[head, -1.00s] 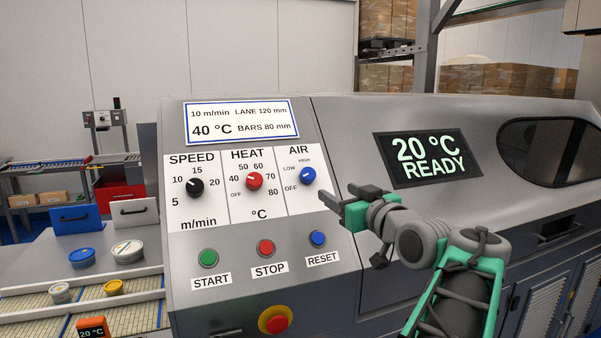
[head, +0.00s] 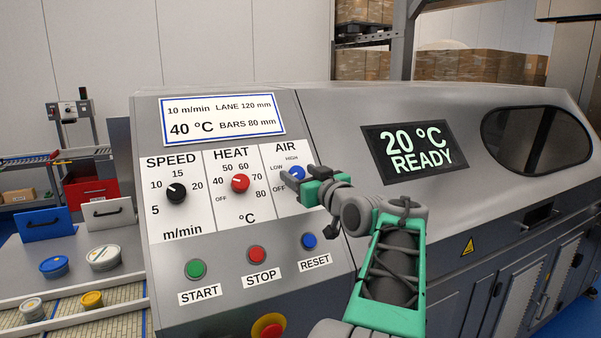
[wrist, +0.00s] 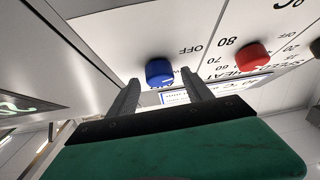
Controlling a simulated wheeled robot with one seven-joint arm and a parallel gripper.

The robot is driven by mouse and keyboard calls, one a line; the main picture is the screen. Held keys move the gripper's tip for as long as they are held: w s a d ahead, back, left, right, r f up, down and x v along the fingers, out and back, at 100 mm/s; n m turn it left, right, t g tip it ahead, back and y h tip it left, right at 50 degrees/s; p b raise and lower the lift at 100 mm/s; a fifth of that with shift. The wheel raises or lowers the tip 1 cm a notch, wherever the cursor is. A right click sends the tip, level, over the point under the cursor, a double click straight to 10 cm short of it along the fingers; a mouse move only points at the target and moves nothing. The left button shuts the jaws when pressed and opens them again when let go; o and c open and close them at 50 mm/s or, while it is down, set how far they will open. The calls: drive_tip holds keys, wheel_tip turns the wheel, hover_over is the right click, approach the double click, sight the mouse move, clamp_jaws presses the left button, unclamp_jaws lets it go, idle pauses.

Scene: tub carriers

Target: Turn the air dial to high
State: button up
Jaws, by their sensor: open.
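The blue air dial (head: 296,173) sits on the white AIR panel (head: 280,150), marked OFF, LOW and HIGH. My gripper (head: 288,184) is open in front of this panel and partly covers the dial in the head view. In the wrist view the dial (wrist: 159,72) lies just beyond the tips of my open fingers (wrist: 160,83), roughly between them. I cannot tell whether a finger touches it. The dial's pointer is hard to make out now.
The red heat dial (head: 240,183) and black speed dial (head: 176,193) are to the left. Below are the green start (head: 196,268), red stop (head: 257,254) and blue reset (head: 309,240) buttons. A display (head: 414,150) reads 20 °C READY.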

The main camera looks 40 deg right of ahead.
drive_tip(key=shift+c, duration=0.6)
clamp_jaws()
